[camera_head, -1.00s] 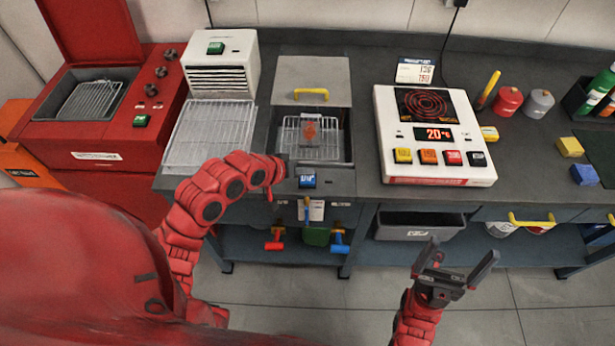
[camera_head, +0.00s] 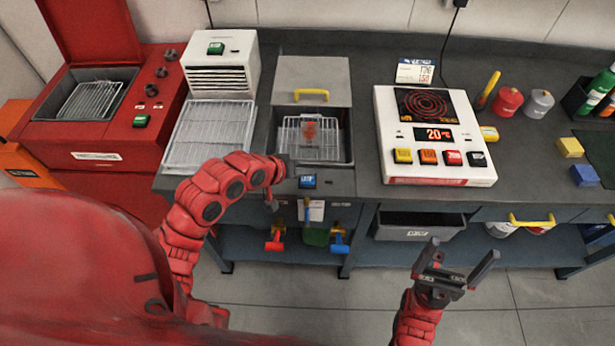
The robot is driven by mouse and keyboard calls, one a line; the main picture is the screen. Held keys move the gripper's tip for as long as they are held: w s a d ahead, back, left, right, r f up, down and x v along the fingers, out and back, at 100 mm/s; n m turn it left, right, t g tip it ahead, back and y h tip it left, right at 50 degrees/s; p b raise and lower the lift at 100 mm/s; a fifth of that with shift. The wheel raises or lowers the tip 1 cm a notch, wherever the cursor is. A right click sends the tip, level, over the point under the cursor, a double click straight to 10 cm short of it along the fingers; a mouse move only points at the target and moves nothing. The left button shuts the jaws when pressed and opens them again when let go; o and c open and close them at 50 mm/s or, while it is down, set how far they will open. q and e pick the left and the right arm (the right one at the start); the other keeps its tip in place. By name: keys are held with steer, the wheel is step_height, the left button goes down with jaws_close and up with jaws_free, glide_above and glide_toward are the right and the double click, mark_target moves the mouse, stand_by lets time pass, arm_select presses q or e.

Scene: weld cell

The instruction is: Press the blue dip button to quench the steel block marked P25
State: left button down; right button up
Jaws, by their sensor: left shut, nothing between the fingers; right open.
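The blue dip button (camera_head: 307,182) sits on the front edge of the quench tank (camera_head: 350,150). A small glowing reddish block (camera_head: 310,131) is in the tank, over the wire basket (camera_head: 325,147); its marking is not legible. My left gripper (camera_head: 288,166) is shut and empty, just left of and slightly behind the blue button; its tips are small and dark, and contact with the button cannot be made out. My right gripper (camera_head: 456,268) is open and empty, low in front of the bench.
A hot plate (camera_head: 435,180) with several coloured buttons and a "20" display stands right of the tank. A wire cooling rack (camera_head: 210,135) and white fan unit (camera_head: 222,50) are to the left. A red oven (camera_head: 85,140) stands open at far left.

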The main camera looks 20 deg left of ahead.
arm_select(q)
steer(key=shift+f, duration=0.15)
stand_by(0.4)
steer(key=shift+f, duration=0.25)
